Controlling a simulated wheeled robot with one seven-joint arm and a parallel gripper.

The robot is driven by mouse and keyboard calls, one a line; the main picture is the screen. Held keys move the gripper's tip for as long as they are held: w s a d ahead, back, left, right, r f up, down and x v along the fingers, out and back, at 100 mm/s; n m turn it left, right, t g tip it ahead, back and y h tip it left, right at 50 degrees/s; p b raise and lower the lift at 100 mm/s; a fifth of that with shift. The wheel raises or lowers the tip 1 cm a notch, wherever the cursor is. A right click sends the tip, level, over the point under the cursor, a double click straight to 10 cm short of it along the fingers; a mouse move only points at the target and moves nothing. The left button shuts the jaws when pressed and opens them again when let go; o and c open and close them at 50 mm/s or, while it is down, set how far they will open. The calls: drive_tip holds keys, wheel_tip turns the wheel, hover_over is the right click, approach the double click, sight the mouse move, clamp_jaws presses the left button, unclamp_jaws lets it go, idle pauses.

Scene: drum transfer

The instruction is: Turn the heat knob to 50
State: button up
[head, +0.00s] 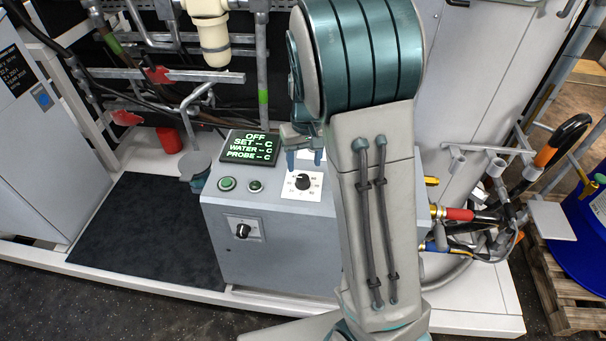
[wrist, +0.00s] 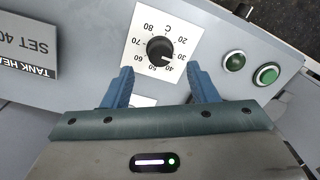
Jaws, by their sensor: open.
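The heat knob (head: 303,181) is a black round knob on a white dial plate on top of the grey control box (head: 275,235). In the wrist view the knob (wrist: 159,50) shows upside down, with a scale from 20 to 80 C. Its white pointer seems to lie between 30 and 40. My gripper (head: 305,158) is open and empty. Its two blue fingers (wrist: 161,88) are spread at the near edge of the dial in the wrist view, apart from the knob.
A display (head: 249,147) reads OFF, with dashes for SET, WATER and PROBE. Two green buttons (head: 241,184) sit beside the dial. A second black knob (head: 242,230) is on the box front. A sign (wrist: 28,45) reads SET 40. A dark mat (head: 145,230) lies left.

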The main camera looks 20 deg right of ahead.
sight(303, 178)
wheel_tip(303, 178, down, 6)
drive_tip(key=shift+a+r, duration=0.1)
drive_tip(key=c, duration=1)
